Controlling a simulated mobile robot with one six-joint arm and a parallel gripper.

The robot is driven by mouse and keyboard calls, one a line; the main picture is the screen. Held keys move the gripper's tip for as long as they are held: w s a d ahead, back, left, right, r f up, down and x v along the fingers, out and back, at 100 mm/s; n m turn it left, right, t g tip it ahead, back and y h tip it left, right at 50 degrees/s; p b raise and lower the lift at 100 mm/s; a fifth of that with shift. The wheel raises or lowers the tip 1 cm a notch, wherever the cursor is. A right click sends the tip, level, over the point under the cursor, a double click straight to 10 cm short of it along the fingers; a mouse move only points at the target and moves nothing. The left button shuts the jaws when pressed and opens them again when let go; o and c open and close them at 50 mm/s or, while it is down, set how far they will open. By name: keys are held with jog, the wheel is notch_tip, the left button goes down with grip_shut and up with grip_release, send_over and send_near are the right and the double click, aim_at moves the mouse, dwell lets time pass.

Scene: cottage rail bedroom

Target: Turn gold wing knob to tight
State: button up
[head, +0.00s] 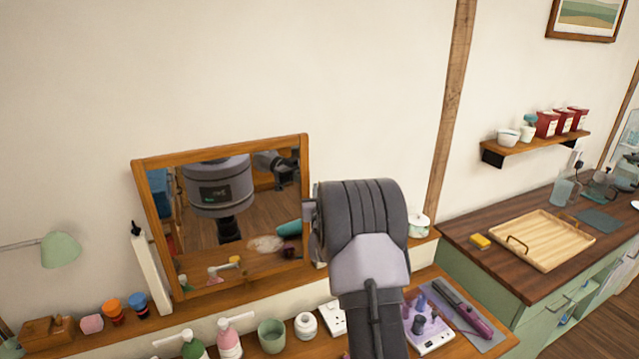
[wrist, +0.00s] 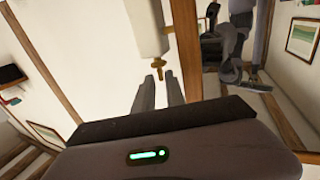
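The gold wing knob (wrist: 159,66) shows in the wrist view, at the end of a white block-like body (wrist: 146,30). It lies just beyond the tips of my gripper (wrist: 160,77), roughly in line with the gap between them. The two grey fingers are apart with nothing between them. Whether a fingertip touches the knob cannot be told. I cannot make out the knob in the head view. There my dark arm stands in front of the shelf, just right of the mirror, and my fingers are hidden.
A wood-framed mirror (head: 307,219) leans at the wall and reflects my body; it also shows in the wrist view (wrist: 213,75). Bottles, cups and jars crowd the surface below. A hair tool (head: 462,308) lies at the right. A counter (head: 480,262) with a wooden tray (head: 545,238) stands further right.

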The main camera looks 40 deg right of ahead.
jog(key=shift+x, duration=1.8)
grip_shut()
jog(key=shift+w+f, duration=0.1)
